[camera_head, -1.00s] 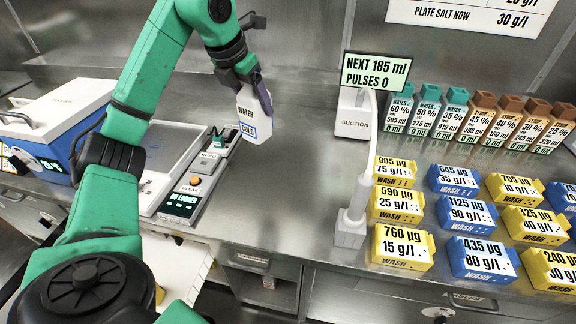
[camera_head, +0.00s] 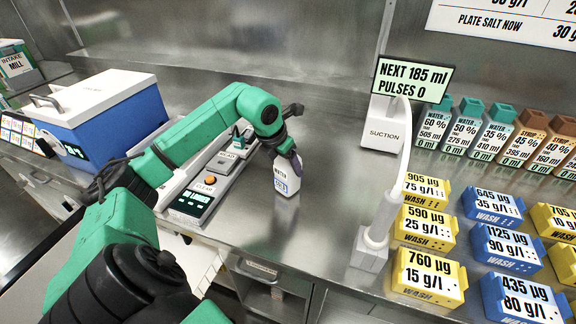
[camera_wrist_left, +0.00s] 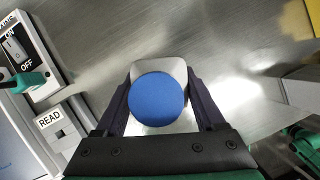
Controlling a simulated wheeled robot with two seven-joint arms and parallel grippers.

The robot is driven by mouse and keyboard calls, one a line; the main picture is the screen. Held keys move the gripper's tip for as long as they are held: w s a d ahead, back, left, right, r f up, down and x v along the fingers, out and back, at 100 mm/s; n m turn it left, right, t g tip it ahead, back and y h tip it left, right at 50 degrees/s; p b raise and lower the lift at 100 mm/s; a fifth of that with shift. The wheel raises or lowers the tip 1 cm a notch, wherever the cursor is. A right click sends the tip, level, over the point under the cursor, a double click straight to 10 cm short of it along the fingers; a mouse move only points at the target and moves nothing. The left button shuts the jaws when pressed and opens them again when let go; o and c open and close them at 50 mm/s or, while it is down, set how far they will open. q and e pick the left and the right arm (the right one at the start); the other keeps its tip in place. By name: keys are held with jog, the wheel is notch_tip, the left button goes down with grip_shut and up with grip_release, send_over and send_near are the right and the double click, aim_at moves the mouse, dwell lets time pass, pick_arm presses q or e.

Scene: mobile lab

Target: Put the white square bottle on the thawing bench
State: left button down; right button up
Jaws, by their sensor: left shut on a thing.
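The white square bottle (camera_head: 287,180) with a "WATER COLD" label is in my left gripper (camera_head: 286,158), which is shut on its upper part. It is close to upright, low over the bare steel bench (camera_head: 325,200), right of the console with the CLEAR button. I cannot tell whether its base touches the steel. In the left wrist view the bottle's round blue cap (camera_wrist_left: 156,99) sits between the two dark fingers of my left gripper (camera_wrist_left: 158,95). No surface is labelled as the thawing bench. My right gripper is not in view.
The console (camera_head: 205,190) with READ and CLEAR labels lies just left of the bottle. A suction stand (camera_head: 372,245) is to the right, with yellow and blue wash boxes (camera_head: 428,275) beyond. A blue-and-white chest (camera_head: 95,115) stands left. Steel behind the bottle is clear.

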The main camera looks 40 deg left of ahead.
pick_arm(q)
jog(key=shift+w+f, duration=0.15)
jog(key=shift+f, duration=0.1)
grip_release()
jog(key=v, duration=1.2)
jog(key=shift+b, duration=0.3)
jog(key=shift+r, duration=0.15)
